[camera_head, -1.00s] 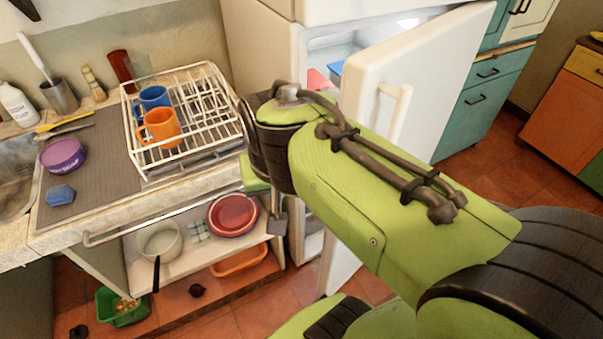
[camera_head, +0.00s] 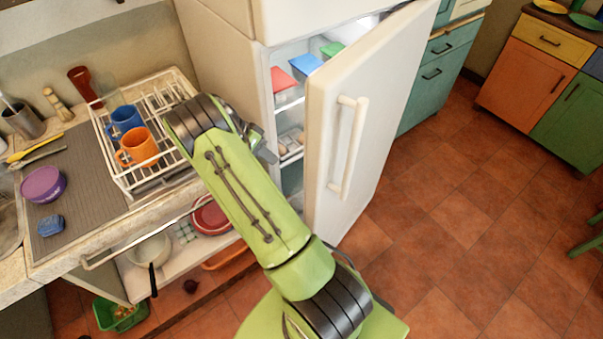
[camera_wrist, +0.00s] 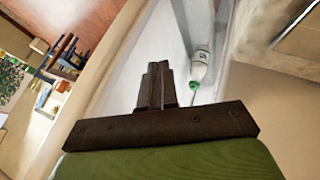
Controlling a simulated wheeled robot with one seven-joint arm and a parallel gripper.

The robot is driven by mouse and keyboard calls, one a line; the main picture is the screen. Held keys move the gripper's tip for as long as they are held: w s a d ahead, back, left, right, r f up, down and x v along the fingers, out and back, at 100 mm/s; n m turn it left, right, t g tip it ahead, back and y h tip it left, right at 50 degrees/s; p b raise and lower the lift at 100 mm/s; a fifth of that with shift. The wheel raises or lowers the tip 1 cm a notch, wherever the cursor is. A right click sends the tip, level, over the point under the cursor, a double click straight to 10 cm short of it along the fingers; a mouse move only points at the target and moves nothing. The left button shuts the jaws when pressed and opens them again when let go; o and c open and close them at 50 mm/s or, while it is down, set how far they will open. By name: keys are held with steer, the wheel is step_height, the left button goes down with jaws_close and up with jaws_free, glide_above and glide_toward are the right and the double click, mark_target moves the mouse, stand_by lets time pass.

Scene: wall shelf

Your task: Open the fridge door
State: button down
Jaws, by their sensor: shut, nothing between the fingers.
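The white fridge door (camera_head: 385,95) stands partly open in the head view, swung out to the right, with a gap between it and the fridge body (camera_head: 222,55). Its vertical white handle (camera_head: 347,150) is on the door's outer face. My gripper (camera_head: 265,148) is at the left of the opening, apart from the handle. In the wrist view my gripper's dark fingers (camera_wrist: 157,86) are together and empty, pointing toward the fridge interior. A white bottle with a green cap (camera_wrist: 200,66) shows beyond them. I cannot tell whether the fingers touch the door.
Red, blue (camera_head: 305,65) and green containers sit on the upper fridge shelf. A dish rack (camera_head: 185,88) with a blue mug and an orange mug (camera_head: 138,147) stands on the counter at left. The tiled floor (camera_head: 480,220) right of the door is clear.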

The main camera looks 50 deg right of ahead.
steer(key=s+d+f+b, duration=0.1)
steer(key=s+d+f, duration=0.3)
steer(key=s+f, duration=0.4)
steer(key=shift+s+f, duration=0.2)
steer(key=shift+s, duration=0.15)
steer(key=shift+s+d, duration=0.1)
